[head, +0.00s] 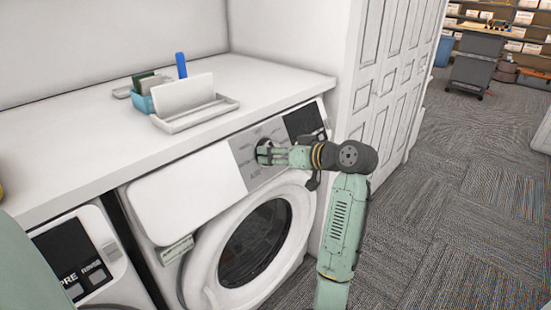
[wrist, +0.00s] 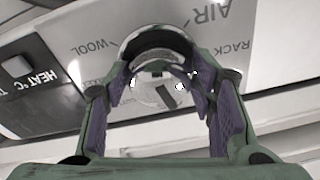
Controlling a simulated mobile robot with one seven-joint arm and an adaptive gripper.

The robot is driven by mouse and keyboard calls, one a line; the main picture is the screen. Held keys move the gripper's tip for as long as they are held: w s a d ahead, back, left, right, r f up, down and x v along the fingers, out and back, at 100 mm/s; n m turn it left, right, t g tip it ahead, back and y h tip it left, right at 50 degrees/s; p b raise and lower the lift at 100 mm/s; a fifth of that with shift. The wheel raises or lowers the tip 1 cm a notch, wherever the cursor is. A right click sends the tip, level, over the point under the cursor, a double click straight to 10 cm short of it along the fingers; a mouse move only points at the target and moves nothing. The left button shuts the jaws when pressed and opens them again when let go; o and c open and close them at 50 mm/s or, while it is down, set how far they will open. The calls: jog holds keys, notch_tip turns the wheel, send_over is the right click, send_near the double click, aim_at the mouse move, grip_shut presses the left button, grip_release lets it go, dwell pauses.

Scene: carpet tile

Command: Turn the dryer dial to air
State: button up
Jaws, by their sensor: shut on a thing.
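The dryer (head: 262,250) is the white front-loading machine under the counter in the head view. Its round silver dial (wrist: 150,94) sits on a grey panel between my fingers in the wrist view. My gripper (wrist: 160,88) is shut on the dial, with purple pads on both sides of it. In the head view my gripper (head: 268,156) reaches the panel from the right and hides most of the dial. AIR (wrist: 208,14) is printed above right of the dial, WOOL (wrist: 95,46) to its left and RACK (wrist: 230,48) to its right. The dial's exact setting is unclear.
A white counter (head: 90,135) overhangs the dryer and holds a tray (head: 205,115) with several items. A second machine (head: 85,265) stands at the left. A white panelled door (head: 385,85) rises behind my arm. Carpet floor (head: 440,215) is open at the right.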

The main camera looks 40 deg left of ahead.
jog(key=n+b, duration=0.1)
jog(key=n, duration=0.1)
jog(key=n+b, duration=0.4)
jog(key=n, duration=0.1)
jog(key=shift+w+f+g, duration=0.1)
jog(key=shift+w+g, duration=0.15)
jog(key=shift+g, duration=0.15)
jog(key=n+b, duration=0.3)
jog(key=n, duration=0.2)
jog(key=shift+n+h, duration=0.3)
jog(key=shift+h, duration=0.1)
jog(key=n, duration=0.2)
jog(key=n+b, duration=0.1)
jog(key=n, duration=0.3)
jog(key=shift+w+a+r+g+h+b, duration=0.1)
jog(key=shift+w+r+g+h+b, duration=0.05)
jog(key=shift+r+g+h+b, duration=0.2)
jog(key=n, duration=0.6)
jog(key=shift+r+h+b, duration=0.1)
jog(key=shift+h+b, duration=0.25)
jog(key=shift+b, duration=0.05)
jog(key=shift+a+n, duration=0.1)
jog(key=shift+n, duration=0.2)
jog(key=o, duration=1.1)
jog(key=shift+o, duration=0.2)
jog(key=shift+r, duration=0.1)
